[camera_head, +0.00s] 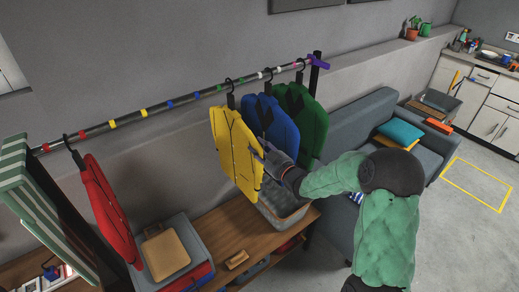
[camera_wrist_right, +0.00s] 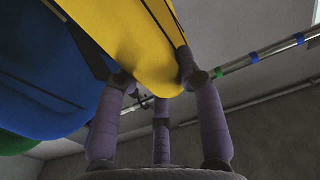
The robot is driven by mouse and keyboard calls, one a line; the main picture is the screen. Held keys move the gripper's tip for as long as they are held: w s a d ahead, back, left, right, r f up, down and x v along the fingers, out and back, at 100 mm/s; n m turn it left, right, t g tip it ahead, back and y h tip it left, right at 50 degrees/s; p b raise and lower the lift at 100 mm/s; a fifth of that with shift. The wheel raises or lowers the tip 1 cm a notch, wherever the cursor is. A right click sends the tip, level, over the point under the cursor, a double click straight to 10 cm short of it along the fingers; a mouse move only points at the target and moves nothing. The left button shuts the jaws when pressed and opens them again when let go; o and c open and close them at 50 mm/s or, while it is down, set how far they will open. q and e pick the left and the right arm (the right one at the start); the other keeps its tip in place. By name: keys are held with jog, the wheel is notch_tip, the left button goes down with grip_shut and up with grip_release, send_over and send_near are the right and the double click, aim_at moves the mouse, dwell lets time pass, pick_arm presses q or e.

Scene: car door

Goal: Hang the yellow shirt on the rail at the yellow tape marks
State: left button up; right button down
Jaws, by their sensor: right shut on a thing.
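The yellow shirt (camera_head: 236,150) hangs upright on a dark hanger, left of the blue shirt. Its hook (camera_head: 230,86) is at the rail (camera_head: 205,93); I cannot tell if it bears on it. My right gripper (camera_head: 266,158) is shut on the shirt's right edge, low down. In the right wrist view, its purple fingers (camera_wrist_right: 158,85) close on the yellow cloth (camera_wrist_right: 145,45). The yellow tape marks (camera_head: 112,124) are on the rail's left half, between red and blue marks, left of the shirt. My left gripper is out of view.
A blue shirt (camera_head: 270,125) and green shirt (camera_head: 306,115) hang to the right, close to the yellow one. A red shirt (camera_head: 105,205) hangs at the left. A grey basket (camera_head: 290,214) stands on the wooden bench (camera_head: 222,232) below. The rail between red and yellow shirts is free.

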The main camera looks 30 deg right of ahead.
jog(key=shift+f, duration=0.2)
jog(key=c, duration=0.7)
grip_release()
jog(key=shift+f, duration=0.1)
jog(key=shift+s, duration=0.1)
jog(key=s, duration=0.8)
jog(key=s+d, duration=0.1)
jog(key=s, duration=0.2)
jog(key=shift+s, duration=0.4)
